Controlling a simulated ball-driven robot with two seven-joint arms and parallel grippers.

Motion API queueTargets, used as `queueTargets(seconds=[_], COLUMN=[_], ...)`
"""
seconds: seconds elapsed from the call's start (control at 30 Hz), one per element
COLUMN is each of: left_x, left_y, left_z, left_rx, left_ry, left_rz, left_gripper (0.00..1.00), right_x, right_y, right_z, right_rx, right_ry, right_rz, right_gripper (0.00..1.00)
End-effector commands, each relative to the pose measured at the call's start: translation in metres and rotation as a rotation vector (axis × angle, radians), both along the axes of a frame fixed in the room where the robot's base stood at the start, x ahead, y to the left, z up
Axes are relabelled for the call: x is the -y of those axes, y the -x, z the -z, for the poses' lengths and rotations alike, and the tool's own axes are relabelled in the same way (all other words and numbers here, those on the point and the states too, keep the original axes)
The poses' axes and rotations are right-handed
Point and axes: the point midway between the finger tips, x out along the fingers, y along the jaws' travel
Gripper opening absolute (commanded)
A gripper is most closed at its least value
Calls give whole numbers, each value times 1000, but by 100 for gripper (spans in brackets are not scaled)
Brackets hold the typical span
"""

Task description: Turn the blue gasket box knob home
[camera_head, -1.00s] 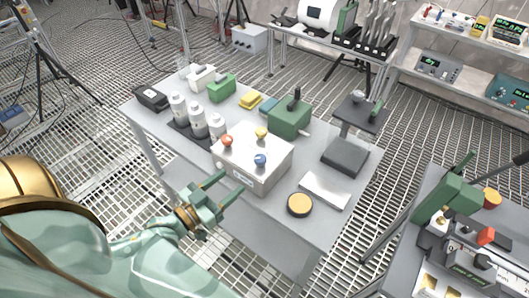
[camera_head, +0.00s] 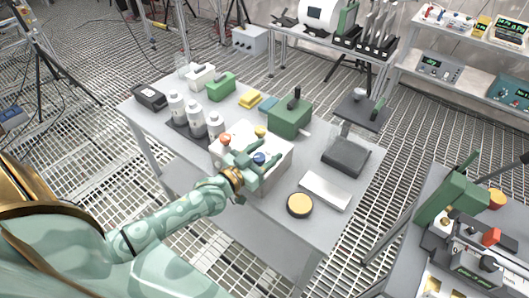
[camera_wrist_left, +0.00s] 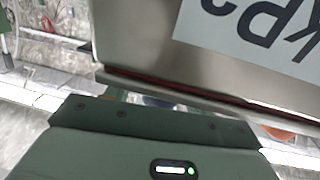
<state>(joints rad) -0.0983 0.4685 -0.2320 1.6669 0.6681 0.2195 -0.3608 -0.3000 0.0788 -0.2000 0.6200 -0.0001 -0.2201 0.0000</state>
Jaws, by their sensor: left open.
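The gasket box (camera_head: 280,168) is a pale metal box on the grey table, with red, yellow and blue knobs on top. The blue knob (camera_head: 259,157) is at its near right corner. My left gripper (camera_head: 252,159) is open over the near part of the box top, its fingers close beside the blue knob. I cannot tell whether they touch it. In the left wrist view the box's wall (camera_wrist_left: 140,40) and an upside-down label (camera_wrist_left: 260,25) fill the top, and the gripper body hides most of the knob. My right gripper is not in view.
The red knob (camera_head: 225,139) is close to the left finger, and the yellow knob (camera_head: 260,131) is behind. White bottles (camera_head: 196,121) stand left of the box, a green box (camera_head: 289,118) behind it. A round yellow-topped tin (camera_head: 299,204) and a pale flat block (camera_head: 325,191) lie to the right.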

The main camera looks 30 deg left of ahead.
Motion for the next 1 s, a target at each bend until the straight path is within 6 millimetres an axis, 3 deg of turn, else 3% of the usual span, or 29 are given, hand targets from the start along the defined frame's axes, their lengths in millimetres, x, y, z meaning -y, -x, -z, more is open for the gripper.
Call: queueTargets(seconds=[0.03,0.17,0.2,0.6,0.9,0.93,1.0], left_x=[0,0,0,2,2,2,2], left_y=[0,0,0,0,1,1,1], left_z=[0,0,0,1,-1,-1,-1], left_rx=[0,0,0,4,2,2,2], left_ry=[0,0,0,-2,3,3,3], left_rz=[0,0,0,123,131,131,131], left_gripper=[48,12,9,9,9,38,54], right_x=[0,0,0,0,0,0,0], right_y=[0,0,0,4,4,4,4], right_z=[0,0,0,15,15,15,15], right_rx=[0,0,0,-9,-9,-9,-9], right_ry=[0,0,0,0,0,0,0], right_rz=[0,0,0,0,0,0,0], right_gripper=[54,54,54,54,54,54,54])
